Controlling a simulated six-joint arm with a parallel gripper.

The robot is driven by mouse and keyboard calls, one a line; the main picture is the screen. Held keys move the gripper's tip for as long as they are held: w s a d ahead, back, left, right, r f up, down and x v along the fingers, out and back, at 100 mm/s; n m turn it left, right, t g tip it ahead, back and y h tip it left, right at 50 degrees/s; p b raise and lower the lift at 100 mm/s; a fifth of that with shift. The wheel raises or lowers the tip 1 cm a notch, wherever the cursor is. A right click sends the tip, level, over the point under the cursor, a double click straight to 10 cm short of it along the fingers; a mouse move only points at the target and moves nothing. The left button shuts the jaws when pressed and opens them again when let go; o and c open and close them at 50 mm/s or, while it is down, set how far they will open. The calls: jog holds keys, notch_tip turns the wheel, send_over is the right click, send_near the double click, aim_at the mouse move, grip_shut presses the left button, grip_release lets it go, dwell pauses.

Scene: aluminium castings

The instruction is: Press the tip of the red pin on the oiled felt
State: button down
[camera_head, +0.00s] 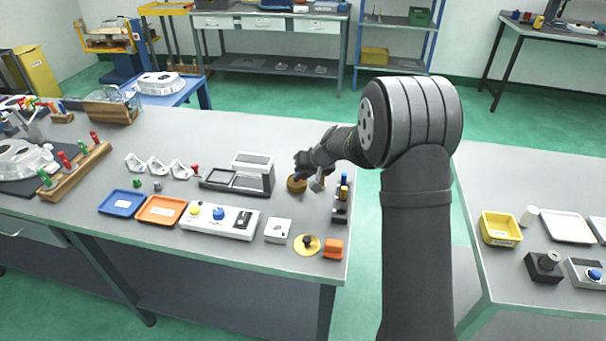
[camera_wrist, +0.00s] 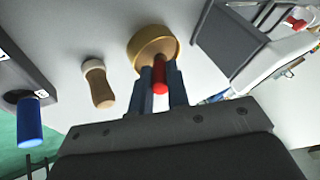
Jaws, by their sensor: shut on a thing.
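My gripper (camera_wrist: 160,80) is shut on the red pin (camera_wrist: 159,77), whose red body shows between the two blue-grey fingers in the wrist view. The pin points at the round brass-coloured dish (camera_wrist: 139,48), which seems to hold the felt. The pin's tip is hidden at the dish, so I cannot tell whether it touches the felt. In the head view my gripper (camera_head: 308,168) is low over the same dish (camera_head: 297,186), near the table's right end; the held pin is not clear there.
A wooden-handled tool (camera_wrist: 100,88) stands close left of the dish in the wrist view, with a blue-handled piece (camera_wrist: 29,122) farther left. In the head view, a grey box-like fixture (camera_head: 254,174) is left of the dish and a rack (camera_head: 341,211) is right.

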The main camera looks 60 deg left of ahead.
jog(key=shift+r, duration=3.5)
